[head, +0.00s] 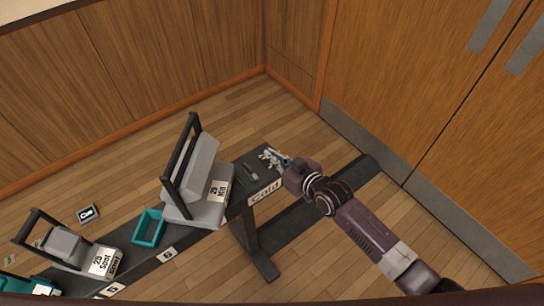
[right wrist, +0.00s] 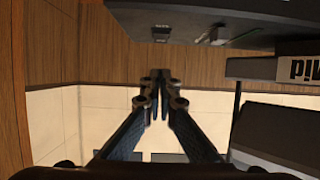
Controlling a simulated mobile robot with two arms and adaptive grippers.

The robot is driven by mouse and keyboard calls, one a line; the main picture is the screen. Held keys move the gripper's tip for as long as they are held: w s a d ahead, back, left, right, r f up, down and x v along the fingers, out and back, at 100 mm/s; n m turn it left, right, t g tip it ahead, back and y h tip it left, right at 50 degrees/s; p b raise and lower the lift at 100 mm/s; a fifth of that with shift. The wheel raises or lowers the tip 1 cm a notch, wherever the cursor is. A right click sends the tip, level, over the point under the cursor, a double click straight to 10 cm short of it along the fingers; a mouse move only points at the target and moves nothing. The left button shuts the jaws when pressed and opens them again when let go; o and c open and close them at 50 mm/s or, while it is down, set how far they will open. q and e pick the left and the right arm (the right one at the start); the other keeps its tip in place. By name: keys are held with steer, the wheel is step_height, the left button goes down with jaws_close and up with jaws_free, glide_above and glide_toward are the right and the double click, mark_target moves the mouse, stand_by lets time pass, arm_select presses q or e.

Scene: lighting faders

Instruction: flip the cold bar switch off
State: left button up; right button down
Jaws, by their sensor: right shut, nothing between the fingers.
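The cold bar is the dark right end of a long low bar, with a white "Cold" label (head: 264,193) on its front face, in the head view. Small fittings (head: 248,170) sit on its top; I cannot tell which is the switch or how it is set. My right gripper (head: 268,157) is at the far right end of this bar, close to the fittings; contact cannot be made out. In the right wrist view its fingers (right wrist: 160,92) are together and empty, with the dark bar (right wrist: 180,15) and small grey fittings (right wrist: 214,36) beyond. My left gripper is not in view.
A grey fixture with a black yoke (head: 194,205), labelled "Mid", stands left of the cold end. A teal bin (head: 149,228) and another fixture (head: 65,243) are further left. Wooden doors (head: 430,60) are at right; wood floor lies behind the bar.

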arm_select(q)
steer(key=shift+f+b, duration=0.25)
steer(key=shift+b, duration=0.65)
arm_select(e)
steer(key=f+v, duration=0.1)
steer(key=v, duration=0.9)
steer(key=shift+s+d+f, duration=0.15)
steer(key=shift+s+d, duration=0.1)
steer(key=shift+s, duration=0.1)
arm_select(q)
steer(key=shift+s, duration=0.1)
arm_select(e)
steer(key=shift+f, duration=0.1)
